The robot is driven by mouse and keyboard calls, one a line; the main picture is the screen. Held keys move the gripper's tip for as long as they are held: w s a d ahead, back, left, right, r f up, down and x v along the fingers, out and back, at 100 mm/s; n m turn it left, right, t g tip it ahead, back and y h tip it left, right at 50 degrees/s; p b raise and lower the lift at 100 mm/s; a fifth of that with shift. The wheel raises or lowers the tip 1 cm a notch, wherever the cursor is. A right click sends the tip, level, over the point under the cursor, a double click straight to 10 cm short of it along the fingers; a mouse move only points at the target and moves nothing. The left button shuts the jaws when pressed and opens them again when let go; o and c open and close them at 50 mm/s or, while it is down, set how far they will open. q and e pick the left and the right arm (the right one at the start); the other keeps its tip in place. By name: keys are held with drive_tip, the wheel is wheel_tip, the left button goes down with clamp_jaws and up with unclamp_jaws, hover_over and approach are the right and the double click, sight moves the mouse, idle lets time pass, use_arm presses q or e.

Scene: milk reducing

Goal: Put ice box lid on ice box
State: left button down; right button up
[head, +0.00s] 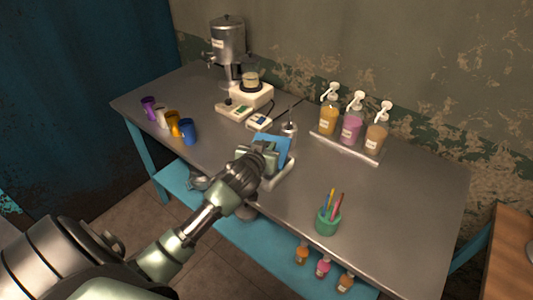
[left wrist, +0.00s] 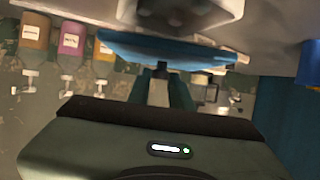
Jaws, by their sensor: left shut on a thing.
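The blue ice box lid (head: 279,146) is held by my left gripper (head: 262,156) over the middle of the table near its front edge. In the left wrist view, which shows the scene upside down, the lid (left wrist: 150,48) is a wide blue slab at the fingers of the left gripper (left wrist: 161,72). A pale grey box (head: 282,176), seemingly the ice box, is just under and beside the gripper, mostly hidden by it. I cannot tell whether the lid touches it. My right gripper is not in view.
Three pump bottles (head: 351,127) stand on a tray at the back. A green pen cup (head: 328,222) stands to the right. Several coloured cups (head: 187,132) are at the left. A scale (head: 249,96) and metal dispenser (head: 228,42) stand behind.

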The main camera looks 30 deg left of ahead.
use_arm(q)
wheel_tip(320, 180, down, 3)
drive_tip(key=shift+f, duration=0.15)
drive_tip(key=shift+f+b, duration=0.3)
drive_tip(key=shift+f, duration=0.2)
drive_tip(key=c, duration=1.3)
unclamp_jaws()
drive_tip(key=shift+r, duration=0.1)
